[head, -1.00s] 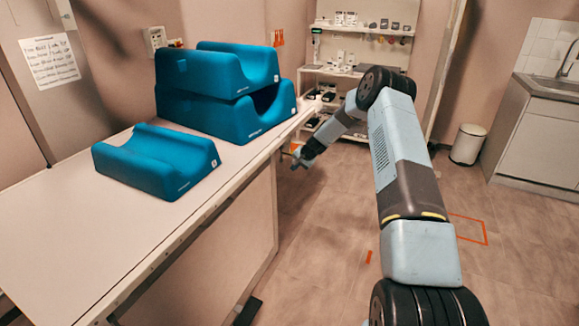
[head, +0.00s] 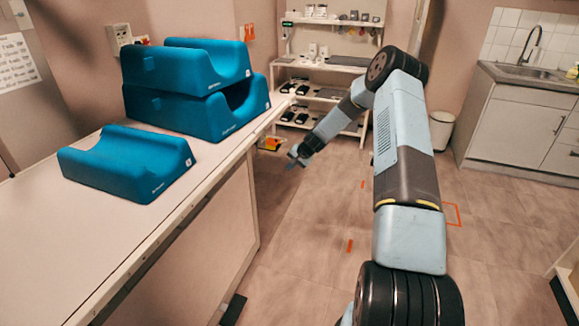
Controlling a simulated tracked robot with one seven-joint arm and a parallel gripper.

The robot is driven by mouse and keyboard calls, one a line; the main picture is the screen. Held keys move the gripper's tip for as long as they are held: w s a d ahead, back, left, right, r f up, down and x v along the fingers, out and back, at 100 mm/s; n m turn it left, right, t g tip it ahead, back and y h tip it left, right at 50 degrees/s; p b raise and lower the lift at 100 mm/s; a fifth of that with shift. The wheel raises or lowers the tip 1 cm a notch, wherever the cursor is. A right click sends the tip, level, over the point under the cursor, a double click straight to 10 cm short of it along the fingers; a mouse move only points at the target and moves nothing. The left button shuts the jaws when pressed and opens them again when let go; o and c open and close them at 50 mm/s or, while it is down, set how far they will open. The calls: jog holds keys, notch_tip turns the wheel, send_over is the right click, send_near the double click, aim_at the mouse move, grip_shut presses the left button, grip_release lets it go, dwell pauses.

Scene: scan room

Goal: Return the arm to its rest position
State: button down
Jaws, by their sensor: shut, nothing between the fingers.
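My gripper (head: 293,163) shows small in the head view at the end of my arm, which reaches forward and bends down to the left. It hangs in the air over the floor, just right of the far end of the long table (head: 95,245). Its fingers are close together with nothing seen between them, and it appears apart from the table. The upper part of my arm fills the middle right of the view.
Blue foam supports lie on the table: one low piece (head: 125,165) in front, a stack (head: 190,90) behind. A shelf rack (head: 325,65) stands at the back. A bin (head: 440,130) and sink cabinet (head: 525,120) are at right. The floor (head: 500,230) right of my arm is largely open.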

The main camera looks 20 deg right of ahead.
jog(key=s+a+r+n+h, duration=0.1)
jog(key=s+a+r+n, duration=0.1)
jog(key=s+r, duration=0.7)
jog(key=s+a+r+n+g+h, duration=0.1)
jog(key=s+a+r+n, duration=0.3)
jog(key=r, duration=1)
jog(key=s+a+r+h, duration=0.1)
jog(key=s+r, duration=0.7)
jog(key=r, duration=0.3)
jog(key=s+r+n+h, duration=0.1)
jog(key=s+r, duration=0.4)
jog(key=s, duration=0.4)
jog(key=s+r, duration=0.5)
jog(key=s, duration=0.4)
jog(key=s+d+t, duration=0.1)
jog(key=s, duration=1.6)
jog(key=shift+r+n+h, duration=0.15)
jog(key=shift+n+h, duration=0.15)
jog(key=shift+s, duration=0.1)
